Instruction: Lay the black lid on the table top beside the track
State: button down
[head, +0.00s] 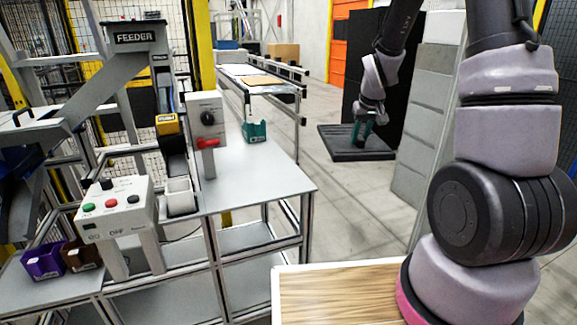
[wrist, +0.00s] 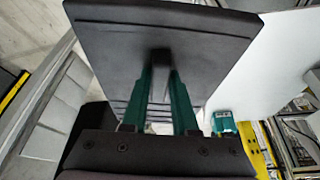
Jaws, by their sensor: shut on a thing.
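The black lid (head: 350,152) is a flat dark slab, held in the air to the right of the grey table top (head: 255,178) in the head view. My gripper (head: 357,132) is above it. In the wrist view the lid (wrist: 120,40) fills the upper middle, and the green fingers of my gripper (wrist: 160,75) are shut on its small knob. The pale table top also shows in the wrist view (wrist: 275,70), partly behind the lid. A narrow sloping track (head: 172,140) under the feeder stands at the table's left side, with a yellow-fronted piece on it.
A teal bin (head: 254,132) stands at the back of the table top. The table's front right is clear.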

aim_at(269, 174)
jog(key=j+z, duration=0.3)
jog(key=j, duration=0.45)
jog(key=k+j+z, duration=0.1)
jog(key=j+z, duration=0.2)
jog(key=j, duration=1.05)
jog(key=k, duration=0.05)
